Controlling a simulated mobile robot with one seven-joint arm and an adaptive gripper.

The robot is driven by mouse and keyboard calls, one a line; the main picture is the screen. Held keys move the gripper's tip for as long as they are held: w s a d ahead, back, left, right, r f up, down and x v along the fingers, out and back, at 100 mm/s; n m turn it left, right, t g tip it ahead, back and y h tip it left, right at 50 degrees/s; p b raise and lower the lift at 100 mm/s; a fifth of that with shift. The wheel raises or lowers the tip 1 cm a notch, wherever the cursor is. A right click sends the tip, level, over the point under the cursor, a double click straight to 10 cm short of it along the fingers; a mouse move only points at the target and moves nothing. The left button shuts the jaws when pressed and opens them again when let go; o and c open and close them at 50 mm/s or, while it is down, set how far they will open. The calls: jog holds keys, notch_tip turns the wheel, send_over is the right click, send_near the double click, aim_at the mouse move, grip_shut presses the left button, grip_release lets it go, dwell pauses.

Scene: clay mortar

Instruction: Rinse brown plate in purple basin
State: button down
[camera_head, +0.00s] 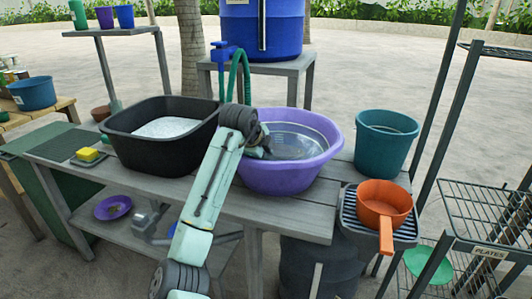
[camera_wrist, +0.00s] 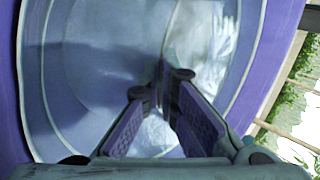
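The purple basin (camera_head: 275,180) stands on the grey table with clear water in it. It also fills most of the wrist view (camera_wrist: 12,95). My gripper (camera_head: 262,145) reaches into the basin from its left side, seen from the head. In the wrist view my gripper (camera_wrist: 162,88) points down into the basin, its fingertips close together. A thin dark strip shows between the fingertips; I cannot tell whether it is a plate's edge held there. No brown plate can be clearly made out in either view.
Left of the basin is a black tub (camera_head: 155,155) with whitish contents. A yellow sponge (camera_head: 88,154) lies at the left. A teal bucket (camera_head: 385,147) and an orange pan (camera_head: 383,199) stand at the right. A tap with a green hose (camera_head: 240,62) is behind.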

jog(key=shift+d, duration=1.2)
jog(key=shift+p, duration=0.6)
jog(key=shift+a+p, duration=0.4)
jog(key=shift+a, duration=0.25)
notch_tip(320, 180, up, 18)
jog(key=p, duration=1)
jog(key=shift+f, duration=0.25)
